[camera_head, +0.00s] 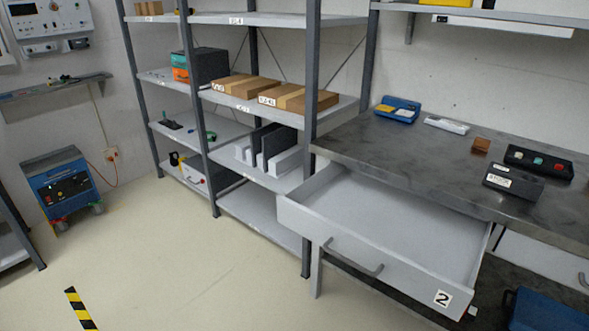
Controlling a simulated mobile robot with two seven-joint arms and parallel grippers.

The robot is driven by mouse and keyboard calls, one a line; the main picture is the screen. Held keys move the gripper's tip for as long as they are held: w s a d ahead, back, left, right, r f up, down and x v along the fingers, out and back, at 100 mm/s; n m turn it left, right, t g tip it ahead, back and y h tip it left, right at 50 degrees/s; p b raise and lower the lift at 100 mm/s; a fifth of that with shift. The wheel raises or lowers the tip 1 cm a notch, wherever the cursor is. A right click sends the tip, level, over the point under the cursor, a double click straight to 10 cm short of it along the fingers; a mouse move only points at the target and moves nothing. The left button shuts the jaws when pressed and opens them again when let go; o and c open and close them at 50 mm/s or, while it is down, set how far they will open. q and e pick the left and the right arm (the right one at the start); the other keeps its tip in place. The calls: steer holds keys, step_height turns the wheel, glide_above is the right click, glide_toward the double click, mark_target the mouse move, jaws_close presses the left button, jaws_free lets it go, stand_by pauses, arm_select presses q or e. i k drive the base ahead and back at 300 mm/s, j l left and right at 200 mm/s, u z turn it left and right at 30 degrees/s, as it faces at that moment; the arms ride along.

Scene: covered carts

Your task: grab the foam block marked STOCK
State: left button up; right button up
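A dark grey block (522,186) lies on the grey workbench (405,157) at the right. It has a white label on its front left side and a smaller one on top. The lettering is too small to read for certain, so I cannot tell whether it says STOCK. It sits just in front of a black tray (556,170) with small coloured pieces. Neither of my grippers is in view.
Drawer 2 (345,247) stands pulled out under the bench and looks empty. A brown block (481,145), a white item (446,125) and a blue case (398,108) lie further back. Shelves (240,130) stand left. The floor in front is clear.

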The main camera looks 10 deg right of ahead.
mark_target(529, 187)
steer(key=z, duration=1.65)
